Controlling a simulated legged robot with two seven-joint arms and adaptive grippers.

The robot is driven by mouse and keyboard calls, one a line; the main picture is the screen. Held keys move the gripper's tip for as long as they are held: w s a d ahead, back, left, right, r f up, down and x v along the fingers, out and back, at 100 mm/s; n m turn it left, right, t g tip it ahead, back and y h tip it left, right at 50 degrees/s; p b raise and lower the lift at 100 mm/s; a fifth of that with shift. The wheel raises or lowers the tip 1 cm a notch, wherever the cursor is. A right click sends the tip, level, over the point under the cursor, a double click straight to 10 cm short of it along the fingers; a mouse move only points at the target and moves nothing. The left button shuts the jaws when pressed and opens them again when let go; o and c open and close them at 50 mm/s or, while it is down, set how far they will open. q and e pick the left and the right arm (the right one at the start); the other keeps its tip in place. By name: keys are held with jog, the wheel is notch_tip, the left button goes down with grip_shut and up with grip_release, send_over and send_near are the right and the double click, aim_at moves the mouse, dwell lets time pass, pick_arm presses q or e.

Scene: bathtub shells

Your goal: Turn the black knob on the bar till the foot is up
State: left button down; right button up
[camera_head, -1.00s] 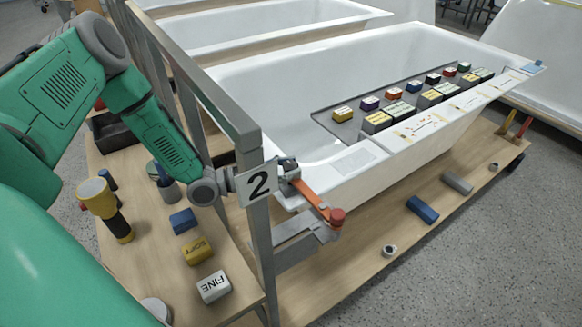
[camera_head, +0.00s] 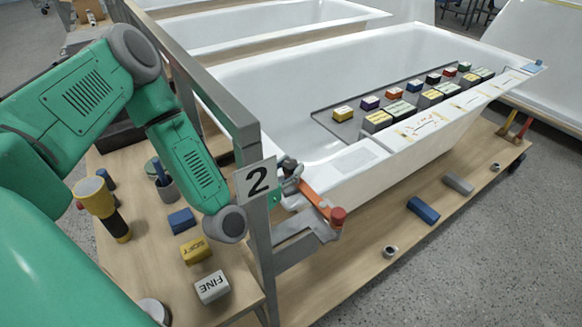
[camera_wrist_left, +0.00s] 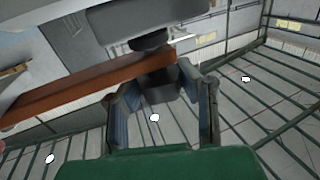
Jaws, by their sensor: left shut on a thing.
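In the head view my left gripper (camera_head: 290,180) is mostly hidden behind the number plate and post. A grey bracket (camera_head: 300,240) is under the bar; I cannot tell whether it is the foot.
The number 2 plate (camera_head: 256,180) and grey frame post (camera_head: 258,235) stand close to my left wrist. A yellow block (camera_head: 195,250), white block (camera_head: 212,287) and blue block (camera_head: 182,220) lie on the wooden board.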

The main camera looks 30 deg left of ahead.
pick_arm(q)
jog(key=shift+a+y, duration=0.1)
jog(key=shift+y, duration=0.2)
jog(key=c, duration=1.1)
grip_release()
jog(key=s, duration=1.2)
jog(key=shift+a+f, duration=0.1)
jog(key=shift+a, duration=0.2)
